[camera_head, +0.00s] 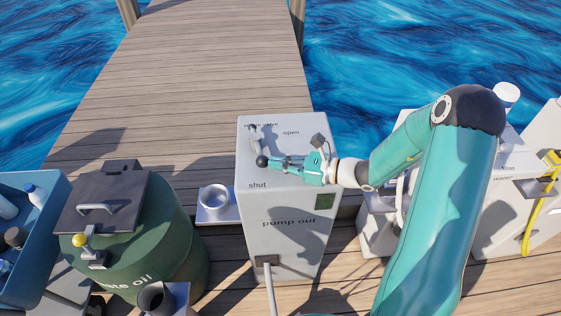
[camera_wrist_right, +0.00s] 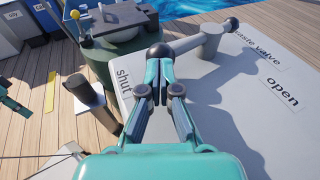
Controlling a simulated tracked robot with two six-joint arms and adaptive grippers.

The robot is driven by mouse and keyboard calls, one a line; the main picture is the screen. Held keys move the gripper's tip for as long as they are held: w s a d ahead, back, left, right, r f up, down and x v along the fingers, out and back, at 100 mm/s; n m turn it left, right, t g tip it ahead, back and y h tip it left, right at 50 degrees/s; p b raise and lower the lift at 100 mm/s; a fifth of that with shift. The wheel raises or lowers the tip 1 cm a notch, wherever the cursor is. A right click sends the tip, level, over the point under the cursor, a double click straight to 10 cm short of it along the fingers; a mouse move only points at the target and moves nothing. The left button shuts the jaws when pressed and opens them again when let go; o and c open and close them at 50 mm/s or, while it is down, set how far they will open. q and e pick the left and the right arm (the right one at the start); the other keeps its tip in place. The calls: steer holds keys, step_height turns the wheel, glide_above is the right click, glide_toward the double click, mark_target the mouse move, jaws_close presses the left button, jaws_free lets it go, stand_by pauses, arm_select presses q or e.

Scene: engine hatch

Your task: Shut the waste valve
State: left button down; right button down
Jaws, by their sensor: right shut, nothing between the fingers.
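The waste valve (camera_wrist_right: 210,40) is a grey lever on a short post on top of the grey pump out cabinet (camera_head: 275,255). Its handle ends in a black ball near the "shut" label; "open" is printed on the other side. In the head view the valve's black ball (camera_head: 262,161) is at the fingertips of my right gripper (camera_head: 270,161). The right gripper's fingers (camera_wrist_right: 160,62) are closed with nothing between them, right at the ball; I cannot tell whether they touch it. Teal parts at the wrist view's left edge seem to be my left arm; its jaws are unclear.
A green waste oil drum (camera_head: 180,245) with a dark lid stands left of the cabinet. A blue crate (camera_head: 50,205) with bottles is at the far left. A white cup (camera_head: 214,199) stands beside the cabinet. White units (camera_head: 500,215) with a yellow hose stand at the right.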

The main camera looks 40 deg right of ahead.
steer(key=shift+a+f+b, duration=0.2)
steer(key=shift+a+b, duration=0.75)
steer(key=shift+a, duration=0.15)
steer(key=shift+w+a+r, duration=0.1)
steer(key=shift+w+a, duration=0.05)
steer(key=shift+a, duration=0.1)
steer(key=shift+d+r, duration=0.1)
steer(key=shift+s+d, duration=0.2)
steer(key=shift+s, duration=0.2)
steer(key=s+a+v, duration=0.1)
steer(key=a+v, duration=0.1)
steer(key=v, duration=1)
steer(key=shift+s+d, duration=0.15)
steer(key=shift+s, duration=0.4)
